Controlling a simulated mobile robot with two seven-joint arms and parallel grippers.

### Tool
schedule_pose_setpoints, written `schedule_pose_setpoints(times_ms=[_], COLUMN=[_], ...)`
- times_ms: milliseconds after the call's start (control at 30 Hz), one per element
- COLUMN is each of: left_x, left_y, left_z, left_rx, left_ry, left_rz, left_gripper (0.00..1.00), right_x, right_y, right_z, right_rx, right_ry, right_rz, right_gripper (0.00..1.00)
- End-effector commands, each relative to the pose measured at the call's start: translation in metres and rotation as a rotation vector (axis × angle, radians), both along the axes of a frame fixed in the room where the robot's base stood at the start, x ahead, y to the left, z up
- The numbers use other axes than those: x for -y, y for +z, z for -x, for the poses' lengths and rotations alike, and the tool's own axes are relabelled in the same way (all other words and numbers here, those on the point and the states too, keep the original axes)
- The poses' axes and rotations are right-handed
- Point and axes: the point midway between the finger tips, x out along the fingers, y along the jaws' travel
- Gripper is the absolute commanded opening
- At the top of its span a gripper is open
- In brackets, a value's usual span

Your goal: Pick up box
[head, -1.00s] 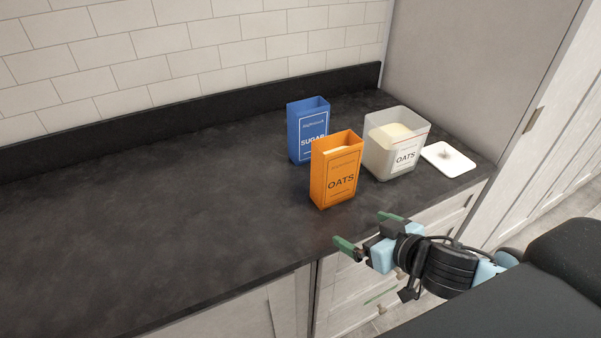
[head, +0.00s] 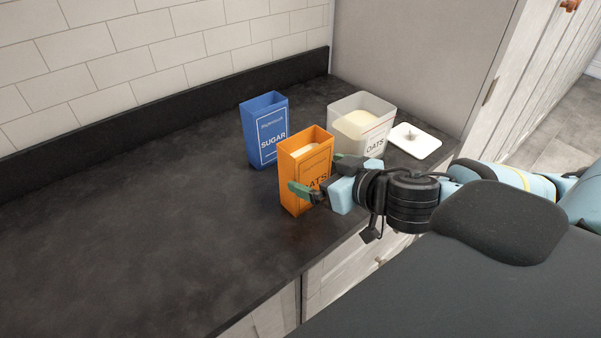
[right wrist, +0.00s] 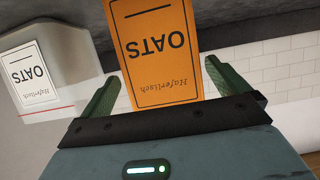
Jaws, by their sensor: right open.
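An orange oats box (head: 293,167) stands upright and open-topped on the dark counter. A blue sugar box (head: 264,128) stands behind it to the left. My right gripper (head: 318,172) is open at the front of the orange box, its green fingers reaching toward the box's two sides. In the right wrist view the orange box (right wrist: 158,50) appears upside down between the open fingers (right wrist: 160,88). I cannot tell if either finger touches it. My left gripper is not in view.
A clear container labelled oats (head: 345,128) with pale contents stands right of the orange box. Its white lid (head: 415,141) lies on the counter beside it. The counter (head: 130,230) is free on the left. A grey panel (head: 420,60) bounds the right end.

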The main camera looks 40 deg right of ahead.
Motion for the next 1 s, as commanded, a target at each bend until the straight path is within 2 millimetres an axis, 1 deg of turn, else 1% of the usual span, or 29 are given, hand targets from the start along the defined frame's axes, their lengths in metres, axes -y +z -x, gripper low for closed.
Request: schedule_pose_setpoints(times_ms=[300, 367, 567, 700, 800, 1000], left_x=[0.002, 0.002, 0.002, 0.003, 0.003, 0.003], left_y=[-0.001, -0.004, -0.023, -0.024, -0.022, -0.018], left_z=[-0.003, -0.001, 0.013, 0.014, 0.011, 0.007], left_rx=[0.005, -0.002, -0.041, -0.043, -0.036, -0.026], left_ry=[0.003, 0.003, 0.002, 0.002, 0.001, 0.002], left_rz=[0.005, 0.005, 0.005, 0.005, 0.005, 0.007], left_gripper=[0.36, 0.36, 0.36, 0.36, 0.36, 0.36], right_x=[0.000, -0.001, -0.002, -0.004, -0.004, -0.006], right_y=[-0.001, -0.003, -0.009, -0.010, -0.012, -0.017], right_z=[-0.004, -0.006, -0.019, -0.032, -0.042, -0.051], right_rx=[0.002, 0.000, -0.001, 0.003, 0.005, 0.003], right_ry=[0.000, 0.000, 0.000, 0.000, -0.002, 0.001], right_rz=[0.000, 0.000, -0.001, -0.001, -0.002, 0.000], right_gripper=[1.00, 1.00, 1.00, 1.00, 1.00, 1.00])
